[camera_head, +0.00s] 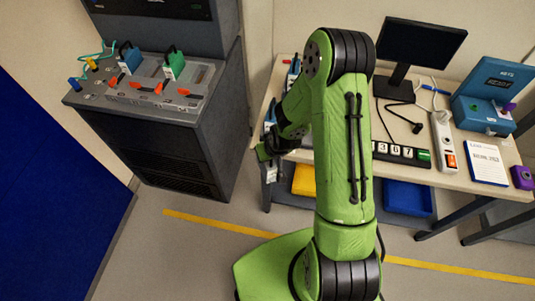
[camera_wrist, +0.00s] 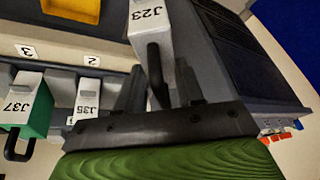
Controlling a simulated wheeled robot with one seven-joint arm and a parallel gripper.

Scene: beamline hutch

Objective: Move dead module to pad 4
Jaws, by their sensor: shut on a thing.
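My gripper (camera_wrist: 158,88) is shut on the black handle of a module labelled J23 (camera_wrist: 149,30), whose pale labelled face shows beyond the fingers in the wrist view. In the head view my gripper (camera_head: 275,148) and the held module (camera_head: 271,172) are at the left edge of the bench (camera_head: 263,88), above the floor side. In the wrist view a green module J37 (camera_wrist: 22,110) and a module J35 (camera_wrist: 88,100) stand beside number labels 3 (camera_wrist: 26,51) and 2 (camera_wrist: 92,60). I cannot make out pad 4; my arm hides part of the bench.
A dark rack (camera_head: 172,140) at left holds a blue module (camera_head: 130,58) and a green module (camera_head: 173,65), with orange levers. The bench carries a monitor (camera_head: 420,42), power strip (camera_head: 442,130) and blue case (camera_head: 488,85). Yellow (camera_head: 305,180) and blue bins (camera_head: 408,198) sit below.

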